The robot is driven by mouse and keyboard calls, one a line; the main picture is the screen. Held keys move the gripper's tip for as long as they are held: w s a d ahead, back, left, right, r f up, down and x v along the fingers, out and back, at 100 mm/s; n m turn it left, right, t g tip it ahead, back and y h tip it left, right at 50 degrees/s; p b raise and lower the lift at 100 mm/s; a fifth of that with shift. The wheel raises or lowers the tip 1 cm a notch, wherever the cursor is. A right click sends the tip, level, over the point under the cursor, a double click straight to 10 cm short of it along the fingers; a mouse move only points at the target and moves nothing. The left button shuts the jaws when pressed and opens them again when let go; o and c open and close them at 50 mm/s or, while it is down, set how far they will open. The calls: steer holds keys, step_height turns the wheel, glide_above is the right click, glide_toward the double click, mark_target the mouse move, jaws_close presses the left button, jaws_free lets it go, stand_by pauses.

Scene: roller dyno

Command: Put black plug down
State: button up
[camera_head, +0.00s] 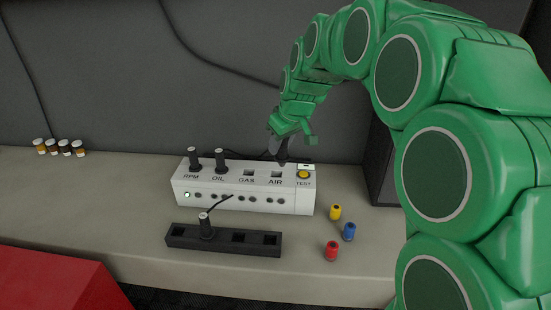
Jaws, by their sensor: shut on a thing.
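My gripper (281,141) is above the right part of the white panel (222,184), over the AIR label. It is shut on a black plug (282,154), which points down and is small and partly hidden by the fingers. Its lower end appears just above or behind the AIR socket (276,174); I cannot tell whether they touch. The GAS socket (248,172) looks empty. Two black plugs stand upright in the RPM (194,158) and OIL (220,159) sockets.
Several small jars (60,148) stand far left.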

steer(key=shift+w+a+f, duration=0.35)
steer(key=shift+w+f, duration=0.75)
steer(key=shift+f, duration=0.55)
steer(key=shift+w+a+f, duration=0.3)
steer(key=shift+w+f, duration=0.75)
steer(key=shift+f, duration=0.6)
steer(key=shift+w+a+f, duration=0.35)
steer(key=shift+w+f, duration=0.75)
steer(key=shift+f, duration=0.55)
steer(key=shift+f, duration=0.3)
steer(key=o, duration=0.9)
steer(key=shift+r, duration=0.5)
steer(key=v, duration=1.2)
steer(key=s+d+f+m+g+h, duration=0.1)
steer(key=s+d, duration=0.5)
steer(key=s, duration=0.9)
steer(key=s+d+f+m+g+h, duration=0.1)
steer(key=s+d+m, duration=0.4)
steer(key=s, duration=1.1)
steer(key=s+d+f+m+g+h, duration=0.1)
steer(key=s+d+f+m+g, duration=0.2)
steer(key=s+d, duration=0.5)
steer(key=shift+s+d+f, duration=0.1)
steer(key=shift+s+f, duration=0.2)
steer(key=shift+s, duration=1.05)
steer(key=shift+s+f, duration=0.3)
steer(key=shift+s, duration=1.1)
steer(key=shift+s+d+f, duration=0.1)
steer(key=shift+s+f, duration=0.2)
steer(key=shift+s, duration=1.05)
